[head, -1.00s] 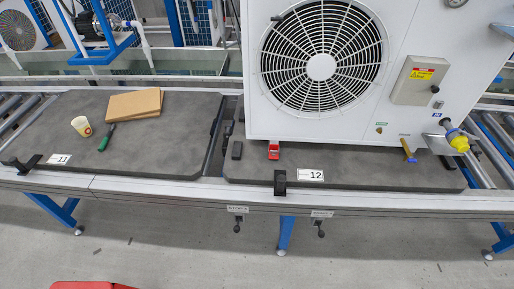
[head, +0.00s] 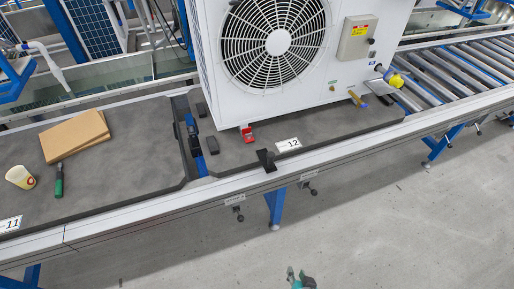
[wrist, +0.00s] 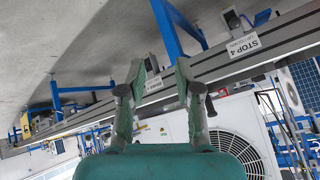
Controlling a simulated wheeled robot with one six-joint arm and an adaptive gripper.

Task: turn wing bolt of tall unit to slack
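The tall white unit with a round fan (head: 215,108) stands on the grey pallet marked 12 (head: 240,152). A small brass-coloured part (head: 357,99) sticks out at its lower front, and a yellow cap (head: 396,80) shows at its right end. I cannot tell for sure which part is the wing bolt. My gripper (head: 300,279) shows only at the bottom edge of the head view, over the floor, well away from the unit. In the wrist view my gripper (wrist: 160,75) is open and empty, its fingers apart. The fan side of the unit (wrist: 200,128) shows there behind the right finger.
A long rail (head: 150,218) runs along the conveyor front, with small hanging knobs (head: 238,214) below it. Pallet 11 (head: 110,185) holds a cardboard piece (head: 75,136), a cup (head: 20,177) and a green-handled tool (head: 59,180). Bare rollers (head: 460,62) lie right. The floor in front is clear.

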